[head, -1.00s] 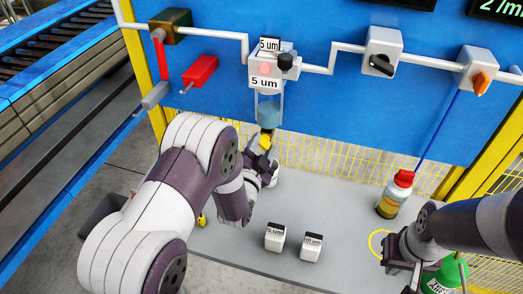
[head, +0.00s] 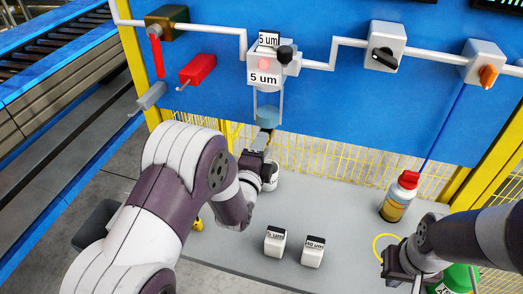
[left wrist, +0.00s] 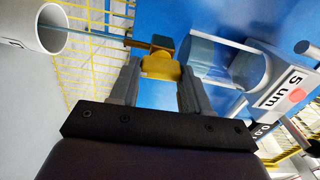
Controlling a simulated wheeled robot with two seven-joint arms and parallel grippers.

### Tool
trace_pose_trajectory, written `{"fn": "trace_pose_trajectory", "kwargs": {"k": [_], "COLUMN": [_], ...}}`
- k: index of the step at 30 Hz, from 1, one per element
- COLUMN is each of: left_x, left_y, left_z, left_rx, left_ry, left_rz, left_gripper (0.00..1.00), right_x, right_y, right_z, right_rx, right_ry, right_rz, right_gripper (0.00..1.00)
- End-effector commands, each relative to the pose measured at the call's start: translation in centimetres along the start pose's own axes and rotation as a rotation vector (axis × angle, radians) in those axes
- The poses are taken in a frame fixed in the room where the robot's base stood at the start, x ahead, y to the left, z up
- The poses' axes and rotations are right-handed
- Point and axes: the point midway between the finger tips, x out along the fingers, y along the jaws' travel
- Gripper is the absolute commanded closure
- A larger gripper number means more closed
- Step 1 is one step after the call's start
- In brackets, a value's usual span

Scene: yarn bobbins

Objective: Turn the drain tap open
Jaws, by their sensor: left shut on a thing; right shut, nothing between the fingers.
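The yellow drain tap (left wrist: 162,66) hangs under the clear filter bowl (head: 268,115). My left gripper (head: 262,138) is at the tap; in the left wrist view its two fingers (left wrist: 160,85) are shut on the tap's yellow body. A brass spout (left wrist: 138,43) points left there. A thin blue line, like liquid, runs from it into a white round container (left wrist: 50,28). Blue liquid stands low in the bowl, with clear space above. In the head view, the tap is mostly hidden by the gripper. My right gripper (head: 394,268) is shut and empty over the bench.
The filter head (head: 275,65) is labelled 5 um. Two white labelled blocks (head: 275,241) (head: 313,251) stand on the grey bench (head: 235,250). A red-capped bottle (head: 398,198) stands near my right arm. A red padlock-like piece (head: 198,68) is on the panel's left.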

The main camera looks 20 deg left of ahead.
Motion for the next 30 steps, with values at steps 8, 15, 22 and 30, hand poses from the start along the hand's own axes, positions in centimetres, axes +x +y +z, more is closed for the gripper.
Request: {"fn": "trace_pose_trajectory", "kwargs": {"k": [8,15,22,30], "left_x": [-0.04,-0.04,-0.04,-0.02], "left_y": [0.12,0.11,0.12,0.08], "left_z": [-0.01,0.00,0.00,0.00], "left_rx": [0.061,0.070,0.070,0.069], "left_ry": [0.000,0.000,0.000,0.000], "left_rz": [0.002,0.002,0.003,0.001], "left_gripper": [0.84,0.84,0.47,0.28], "right_x": [0.34,0.35,0.34,0.34], "right_y": [0.00,0.00,0.00,0.00], "right_z": [0.04,0.04,0.04,0.04], "right_rx": [0.000,0.000,0.000,0.000], "right_ry": [0.000,0.000,0.000,0.000], "right_rz": [0.000,0.000,0.000,0.000], "right_gripper": [1.00,1.00,1.00,1.00]}}
